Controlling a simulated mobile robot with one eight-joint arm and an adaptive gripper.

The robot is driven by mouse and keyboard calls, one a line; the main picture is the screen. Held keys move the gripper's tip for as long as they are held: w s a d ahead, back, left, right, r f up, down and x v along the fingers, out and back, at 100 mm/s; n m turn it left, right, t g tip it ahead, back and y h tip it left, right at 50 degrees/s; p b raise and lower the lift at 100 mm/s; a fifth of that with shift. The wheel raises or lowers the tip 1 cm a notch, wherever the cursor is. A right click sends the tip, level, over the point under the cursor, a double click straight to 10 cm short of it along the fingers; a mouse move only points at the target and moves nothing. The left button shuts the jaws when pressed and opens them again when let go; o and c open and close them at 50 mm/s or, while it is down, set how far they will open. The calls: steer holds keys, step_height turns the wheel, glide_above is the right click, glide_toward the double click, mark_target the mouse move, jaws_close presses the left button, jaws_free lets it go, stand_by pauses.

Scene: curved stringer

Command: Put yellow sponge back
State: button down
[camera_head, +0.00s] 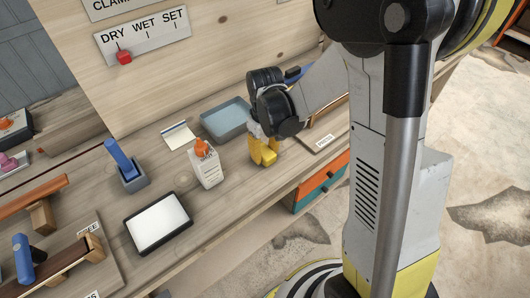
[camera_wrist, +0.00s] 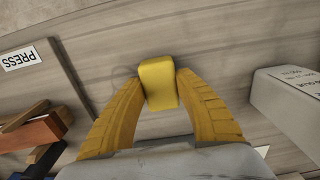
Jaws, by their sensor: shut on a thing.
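My gripper (camera_wrist: 161,92) has two yellow fingers shut on the sides of the yellow sponge (camera_wrist: 158,78), a small rounded block. In the wrist view the sponge sits between the fingertips with wooden bench top behind it. In the head view my gripper (camera_head: 262,155) is over the bench near its front edge, right of the white bottle and in front of the blue-grey tray. There the yellow fingers and the sponge blend together, so I cannot tell them apart. I cannot tell whether the sponge touches the bench.
The blue-grey tray (camera_head: 204,128) stands behind my gripper. A white bottle with an orange cap (camera_head: 207,170) stands left of it. A white pad in a dark frame (camera_head: 158,222) and a blue-handled tool in a holder (camera_head: 133,181) are further left. A PRESS label (camera_wrist: 20,59) lies near clamp parts.

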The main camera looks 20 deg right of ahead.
mark_target(265, 151)
steer(key=c, duration=1)
jaws_free()
step_height(265, 151, up, 12)
steer(key=p, duration=0.5)
steer(key=shift+s+r+m+t, duration=0.6)
steer(key=shift+s+r+t, duration=0.6)
steer(key=shift+s+r, duration=0.8)
steer(key=shift+s+r+m+t, duration=0.6)
steer(key=shift+s+r+t, duration=0.6)
steer(key=shift+s+r, duration=0.75)
steer(key=shift+s+r+m+t, duration=0.6)
steer(key=shift+s+r+t, duration=0.8)
steer(key=shift+s, duration=0.95)
steer(key=shift+r, duration=0.2)
